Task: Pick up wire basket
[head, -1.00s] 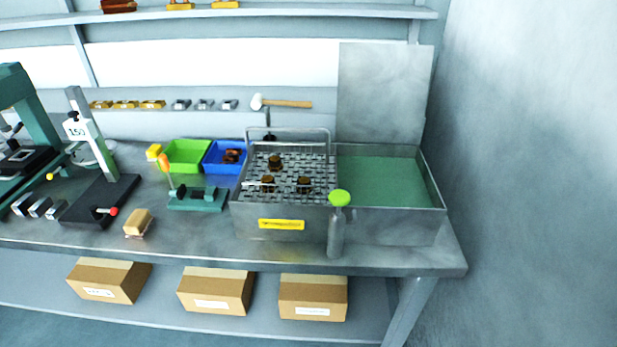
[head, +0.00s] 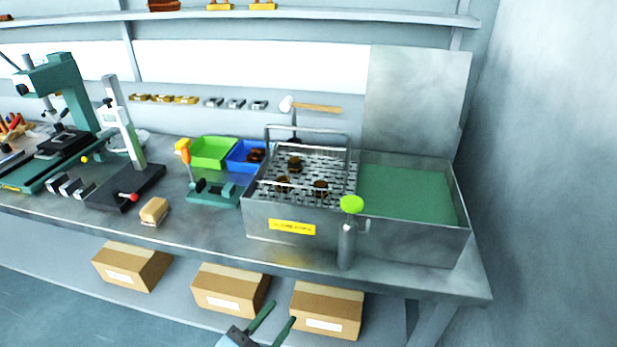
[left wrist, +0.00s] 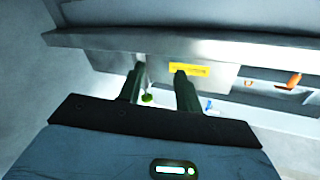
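The wire basket (head: 325,168) is a metal mesh tray with a tall hoop handle. It sits in the left compartment of a grey metal tank (head: 279,239) with a yellow label. Three dark brown parts (head: 320,187) lie on its mesh. My left gripper (head: 282,312) is open and empty at the bottom of the head view, in front of the bench and well short of the basket. In the left wrist view its two fingers (left wrist: 159,77) stand apart, with the tank's labelled front (left wrist: 215,76) beyond them; the basket cannot be made out there. My right gripper is not in view.
Cardboard boxes (head: 328,310) sit on the lower shelf. A wall rises at right.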

